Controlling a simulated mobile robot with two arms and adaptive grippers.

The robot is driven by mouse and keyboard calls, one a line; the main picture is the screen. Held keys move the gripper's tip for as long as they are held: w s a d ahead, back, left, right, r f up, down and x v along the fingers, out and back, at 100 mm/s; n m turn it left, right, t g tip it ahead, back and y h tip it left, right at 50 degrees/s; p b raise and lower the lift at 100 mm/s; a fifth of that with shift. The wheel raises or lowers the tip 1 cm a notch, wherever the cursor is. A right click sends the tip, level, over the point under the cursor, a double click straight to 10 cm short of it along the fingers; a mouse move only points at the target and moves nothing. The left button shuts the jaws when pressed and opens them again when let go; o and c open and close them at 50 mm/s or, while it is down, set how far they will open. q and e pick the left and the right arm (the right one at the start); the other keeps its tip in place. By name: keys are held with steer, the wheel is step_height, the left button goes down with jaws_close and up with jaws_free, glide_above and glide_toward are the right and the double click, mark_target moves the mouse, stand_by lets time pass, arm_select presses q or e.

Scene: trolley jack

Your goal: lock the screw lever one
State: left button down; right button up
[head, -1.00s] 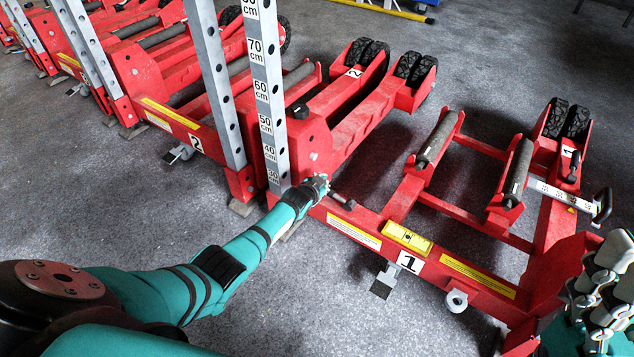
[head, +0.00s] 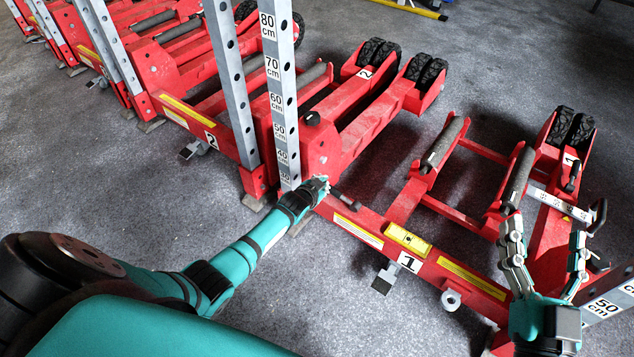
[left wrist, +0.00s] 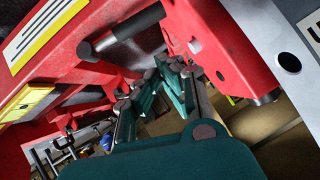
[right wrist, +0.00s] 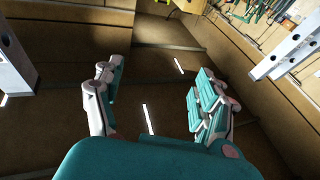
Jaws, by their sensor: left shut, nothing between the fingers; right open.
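The red trolley jack marked 1 (head: 468,278) lies in front of me. A small lever with a dark grip (head: 345,200) sticks out at its left end; a dark-gripped lever also shows in the left wrist view (left wrist: 128,33). My left gripper (head: 322,184) is shut and empty, beside that lever; its fingers (left wrist: 168,75) point between red jack parts, and I cannot tell whether they touch. Another black lever (head: 573,177) stands at the jack's right end, by a grey scale bar. My right gripper (head: 545,232) is open and empty in front of that end; its fingers (right wrist: 156,75) are spread.
Perforated upright posts with centimetre marks (head: 283,100) rise close to my left gripper. The jack marked 2 (head: 185,115) and more jacks stand to the left. A yellow level (head: 408,240) sits on the front beam. Grey floor lies open in front.

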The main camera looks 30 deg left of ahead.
arm_select(q)
steer(key=shift+p+v, duration=0.85)
steer(key=shift+v, duration=0.95)
arm_select(e)
step_height(320, 180, down, 9)
steer(key=d+g+h, duration=0.1)
steer(key=g+h, duration=0.1)
steer(key=g, duration=0.4)
steer(key=shift+s+d+f, duration=0.15)
steer(key=shift+s+d, duration=0.1)
arm_select(q)
steer(key=shift+a, duration=0.2)
